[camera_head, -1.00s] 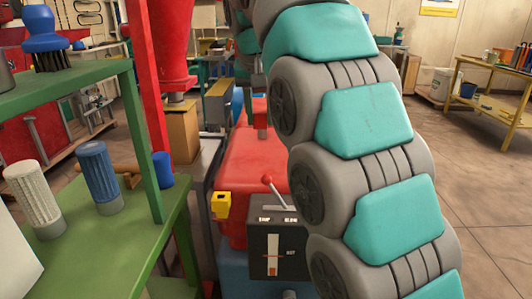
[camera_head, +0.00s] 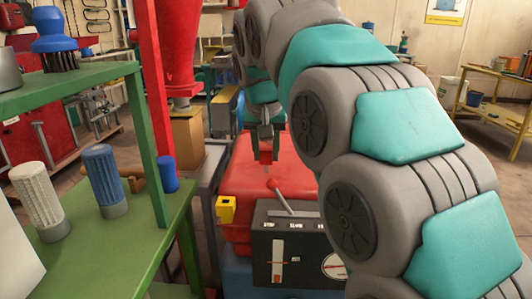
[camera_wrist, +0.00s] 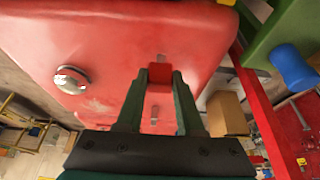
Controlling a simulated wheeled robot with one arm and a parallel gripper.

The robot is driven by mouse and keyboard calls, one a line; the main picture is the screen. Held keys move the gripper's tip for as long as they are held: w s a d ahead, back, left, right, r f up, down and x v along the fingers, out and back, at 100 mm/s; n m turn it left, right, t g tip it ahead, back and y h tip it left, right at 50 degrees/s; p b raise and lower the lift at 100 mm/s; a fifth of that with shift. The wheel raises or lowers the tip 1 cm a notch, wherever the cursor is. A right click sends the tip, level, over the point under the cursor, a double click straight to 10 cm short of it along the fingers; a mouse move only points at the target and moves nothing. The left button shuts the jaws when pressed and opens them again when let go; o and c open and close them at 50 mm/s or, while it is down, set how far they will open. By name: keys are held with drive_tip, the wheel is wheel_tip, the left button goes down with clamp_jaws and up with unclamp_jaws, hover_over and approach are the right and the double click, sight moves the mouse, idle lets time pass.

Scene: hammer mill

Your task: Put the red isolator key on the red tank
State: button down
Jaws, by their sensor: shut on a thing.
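The red tank (camera_head: 245,185) stands in the middle of the head view, with a smooth red top. It fills much of the wrist view (camera_wrist: 110,35), where a round silver fitting (camera_wrist: 71,79) shows on it. My gripper (camera_head: 266,148) is over the tank's far part, pointing down. Its two dark green fingers (camera_wrist: 160,85) are shut on the red isolator key (camera_wrist: 160,76), which sits between their tips. The key (camera_head: 266,157) shows as a small red piece under the gripper in the head view. I cannot tell whether it touches the tank.
A grey control box (camera_head: 300,245) with a red-knobbed lever is in front of the tank, with a yellow block (camera_head: 226,209) beside it. A red post (camera_head: 152,90) and a green shelf (camera_head: 110,255) holding cylindrical brushes stand left. My arm hides the right side.

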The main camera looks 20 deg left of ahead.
drive_tip(key=shift+f, duration=0.25)
drive_tip(key=shift+f, duration=0.1)
drive_tip(key=c, duration=0.5)
unclamp_jaws()
drive_tip(key=shift+c, duration=0.2)
drive_tip(key=p+v, duration=0.2)
drive_tip(key=v, duration=1)
drive_tip(key=shift+d, duration=0.15)
